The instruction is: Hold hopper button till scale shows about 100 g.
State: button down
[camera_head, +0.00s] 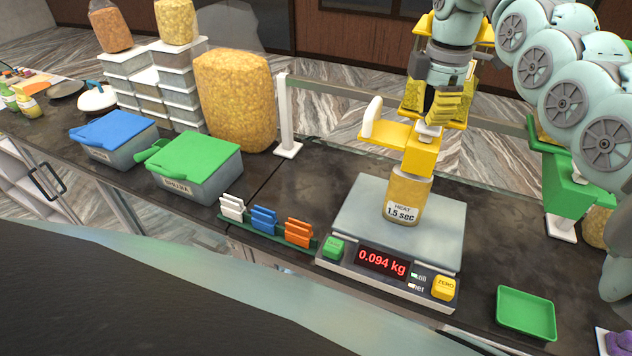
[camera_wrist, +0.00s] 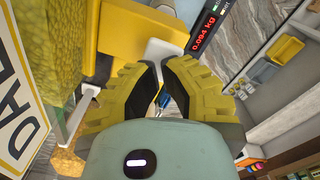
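The scale (camera_head: 451,215) on the dark counter shows 0.094 kg in red on its display (camera_head: 382,262); the same reading shows in the wrist view (camera_wrist: 205,32). A yellow hopper (camera_head: 418,157) stands over the pan. An amber container (camera_head: 408,187) with a white label, partly legible as "1.5 sec", is under its outlet; I cannot tell whether it touches the pan. My gripper (camera_head: 433,112) is over the hopper, fingertips down at a white button (camera_head: 428,130). In the wrist view the fingertips (camera_wrist: 161,88) are together against the white button part (camera_wrist: 166,55), seemingly touching it.
A yellow ZERO button (camera_head: 443,287) and a green button (camera_head: 333,247) sit on the scale's front. A green tray (camera_head: 525,313) lies to its right, a green hopper (camera_head: 570,190) behind that. White, blue and orange tags (camera_head: 265,219) and lidded tubs (camera_head: 195,165) stand left.

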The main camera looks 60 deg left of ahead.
jog(key=shift+f, duration=0.1)
jog(key=shift+f+b, duration=1.05)
jog(key=shift+b, duration=0.15)
jog(key=shift+f, duration=0.2)
jog(key=shift+r+p, duration=1.45)
jog(key=shift+r, duration=0.85)
jog(key=shift+r, duration=0.1)
dwell(3.8)
